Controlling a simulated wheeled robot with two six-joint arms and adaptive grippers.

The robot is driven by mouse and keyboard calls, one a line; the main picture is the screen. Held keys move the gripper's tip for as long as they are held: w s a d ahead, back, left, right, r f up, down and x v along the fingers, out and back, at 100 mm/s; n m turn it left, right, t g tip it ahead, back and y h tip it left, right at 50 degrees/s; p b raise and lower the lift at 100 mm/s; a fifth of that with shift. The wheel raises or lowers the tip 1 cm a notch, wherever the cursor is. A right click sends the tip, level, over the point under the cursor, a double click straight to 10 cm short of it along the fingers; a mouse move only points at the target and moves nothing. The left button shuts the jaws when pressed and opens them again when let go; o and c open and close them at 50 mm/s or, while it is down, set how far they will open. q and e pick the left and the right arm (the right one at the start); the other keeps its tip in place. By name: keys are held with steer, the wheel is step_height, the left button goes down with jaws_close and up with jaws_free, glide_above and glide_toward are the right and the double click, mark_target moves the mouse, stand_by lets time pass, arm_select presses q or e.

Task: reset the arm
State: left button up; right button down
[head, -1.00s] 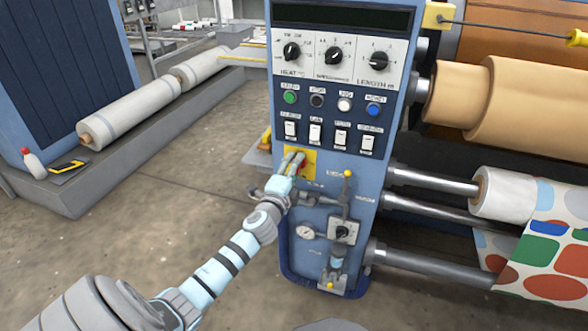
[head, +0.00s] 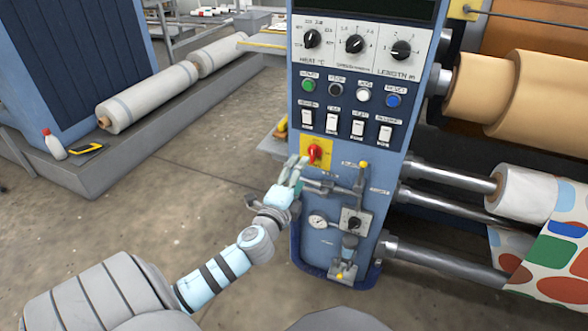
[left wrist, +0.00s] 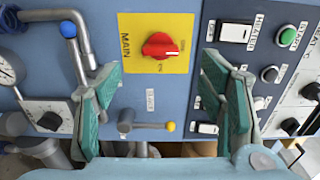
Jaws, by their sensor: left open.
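My left arm reaches up from the lower left in the head view. Its gripper (head: 297,172) is in front of the blue control panel (head: 378,160), just below and left of the red main switch (head: 314,152) on its yellow plate. In the left wrist view the open gripper's green fingers (left wrist: 165,100) stand wide apart, with nothing between them. The red switch (left wrist: 160,45) shows beyond them, apart from both fingers. My right gripper is not in view.
The panel carries knobs (head: 402,49), coloured buttons, white rocker switches, a gauge (head: 318,221) and a yellow-tipped lever (head: 363,165). Rollers and patterned fabric (head: 550,262) are at the right. A white bottle (head: 54,145) stands on the ledge at left. The floor between is clear.

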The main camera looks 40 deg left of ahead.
arm_select(q)
steer(key=v, duration=0.3)
steer(key=shift+s+d, duration=0.1)
steer(key=shift+s, duration=0.25)
